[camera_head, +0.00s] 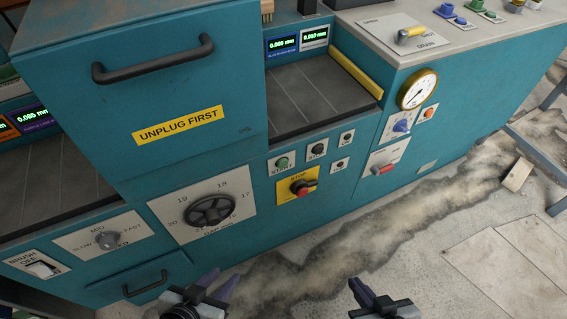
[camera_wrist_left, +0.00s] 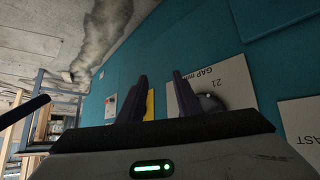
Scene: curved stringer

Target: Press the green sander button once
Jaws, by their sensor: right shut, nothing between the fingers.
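The green button (camera_head: 282,162) sits on a white plate labelled START, on the teal machine's front panel in the head view. The black STOP button (camera_head: 318,149) is to its right, and a red stop knob on a yellow plate (camera_head: 298,187) is below. My left gripper (camera_head: 217,284) is low in front of the panel, below the gap dial, open and empty. Its two dark fingers (camera_wrist_left: 158,98) stand apart in the left wrist view, facing the panel. My right gripper (camera_head: 358,285) is shut and empty, lower right of the buttons. Both are apart from the green button.
A large gap dial (camera_head: 209,210) is left of the buttons. A drawer handle (camera_head: 146,284) and a speed knob (camera_head: 107,239) are further left. A gauge (camera_head: 417,90) and a red-handled valve (camera_head: 384,169) are to the right. Dusty floor (camera_head: 430,240) lies in front.

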